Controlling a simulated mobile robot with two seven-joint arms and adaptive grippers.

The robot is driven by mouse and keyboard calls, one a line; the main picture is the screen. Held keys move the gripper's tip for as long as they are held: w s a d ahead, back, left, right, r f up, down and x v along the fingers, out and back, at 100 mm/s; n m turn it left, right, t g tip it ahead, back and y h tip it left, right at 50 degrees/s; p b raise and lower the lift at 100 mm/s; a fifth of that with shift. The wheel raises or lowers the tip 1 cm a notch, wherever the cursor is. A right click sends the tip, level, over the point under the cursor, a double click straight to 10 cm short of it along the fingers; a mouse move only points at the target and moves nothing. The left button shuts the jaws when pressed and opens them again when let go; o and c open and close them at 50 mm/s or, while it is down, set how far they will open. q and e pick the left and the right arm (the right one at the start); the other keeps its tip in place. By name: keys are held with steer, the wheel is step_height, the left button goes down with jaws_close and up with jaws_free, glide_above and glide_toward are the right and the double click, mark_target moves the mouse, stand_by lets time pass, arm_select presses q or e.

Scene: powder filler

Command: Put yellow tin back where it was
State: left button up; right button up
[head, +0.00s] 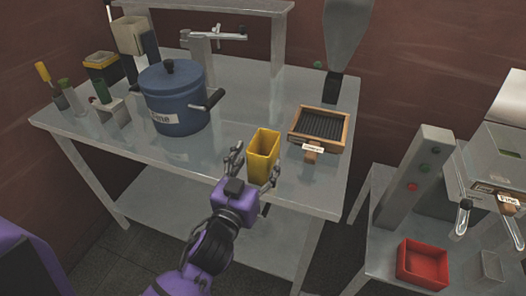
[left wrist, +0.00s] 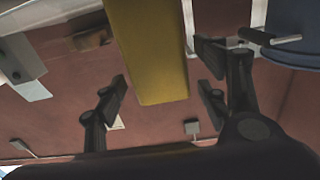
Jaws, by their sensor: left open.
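The yellow tin (head: 263,153) stands upright, open at the top, near the front edge of the metal table. It also shows in the left wrist view (left wrist: 147,50), between and beyond the fingers. My left gripper (head: 254,170) is open, with one finger on each side of the tin. In the left wrist view my left gripper (left wrist: 163,92) shows gaps between both fingers and the tin. The tin's lower part is partly hidden by the gripper in the head view. My right gripper is not in view.
A blue lidded pot (head: 176,100) stands left of the tin on the metal table (head: 235,98). A wooden-framed tray (head: 319,128) lies to the right. A red box (head: 423,264) sits on a lower table at right. Several small tools stand at far left.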

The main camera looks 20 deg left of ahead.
arm_select(q)
steer(key=s, duration=0.6)
steer(key=s+a+f+g, duration=0.1)
steer(key=s+f+g, duration=0.2)
steer(key=s+f, duration=0.5)
steer(key=s+a+f+g, duration=0.1)
steer(key=s+f+g, duration=0.2)
steer(key=s+f, duration=0.6)
steer(key=s+a+f+g+b, duration=0.1)
steer(key=s+a+f+g, duration=0.1)
steer(key=s+f, duration=0.7)
step_height(320, 180, down, 7)
steer(key=shift+r+g+y, duration=0.15)
steer(key=shift+g+y, duration=0.15)
steer(key=shift+g, duration=0.6)
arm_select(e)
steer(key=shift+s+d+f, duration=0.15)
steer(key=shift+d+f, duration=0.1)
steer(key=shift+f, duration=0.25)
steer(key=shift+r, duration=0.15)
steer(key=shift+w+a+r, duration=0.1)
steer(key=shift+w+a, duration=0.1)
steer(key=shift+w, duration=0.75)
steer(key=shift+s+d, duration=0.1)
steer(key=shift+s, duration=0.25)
